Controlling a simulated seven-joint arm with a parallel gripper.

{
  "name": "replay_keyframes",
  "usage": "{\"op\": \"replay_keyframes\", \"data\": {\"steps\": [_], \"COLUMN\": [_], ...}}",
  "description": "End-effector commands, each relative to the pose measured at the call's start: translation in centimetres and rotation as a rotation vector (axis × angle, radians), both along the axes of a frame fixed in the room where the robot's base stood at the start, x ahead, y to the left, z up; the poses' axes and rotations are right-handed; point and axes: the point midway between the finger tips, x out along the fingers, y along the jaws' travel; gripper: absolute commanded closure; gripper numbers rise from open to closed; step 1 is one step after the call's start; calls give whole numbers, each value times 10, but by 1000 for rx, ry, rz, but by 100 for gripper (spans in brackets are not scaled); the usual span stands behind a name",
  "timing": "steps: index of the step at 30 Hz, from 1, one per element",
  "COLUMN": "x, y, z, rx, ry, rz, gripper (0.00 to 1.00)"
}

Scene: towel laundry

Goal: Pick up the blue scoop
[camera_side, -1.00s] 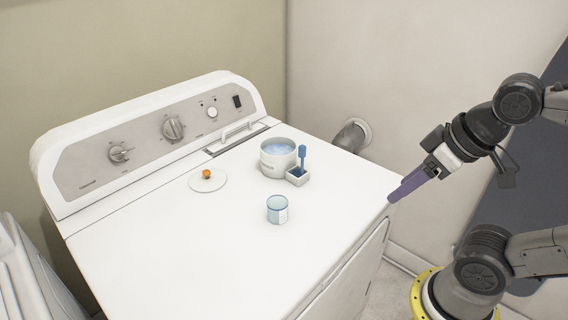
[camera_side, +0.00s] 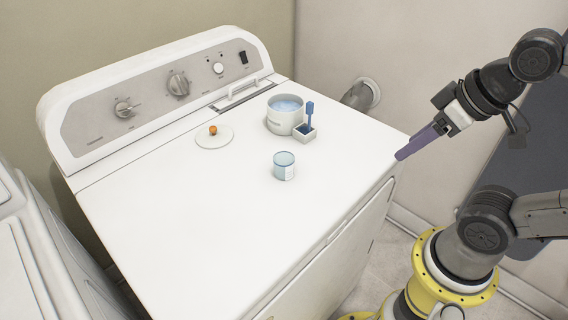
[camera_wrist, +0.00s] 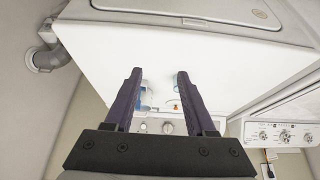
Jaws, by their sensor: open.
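I cannot make out the scoop clearly there.
The white canister (camera_side: 284,118) holds pale blue contents. Its lid (camera_side: 214,138) with an orange knob lies left of it. A pale blue cup (camera_side: 284,166) stands in front. The washer top (camera_side: 190,215) is otherwise clear. A raised control panel (camera_side: 150,100) borders its back.

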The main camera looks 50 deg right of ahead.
Motion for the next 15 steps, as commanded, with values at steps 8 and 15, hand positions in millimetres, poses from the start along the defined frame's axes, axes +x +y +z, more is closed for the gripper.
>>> {"op": "replay_keyframes", "data": {"steps": [8,15], "x": [0,0], "y": [0,0], "z": [0,0], "rx": [0,0], "ry": [0,0], "rz": [0,0], "gripper": [44,45]}}
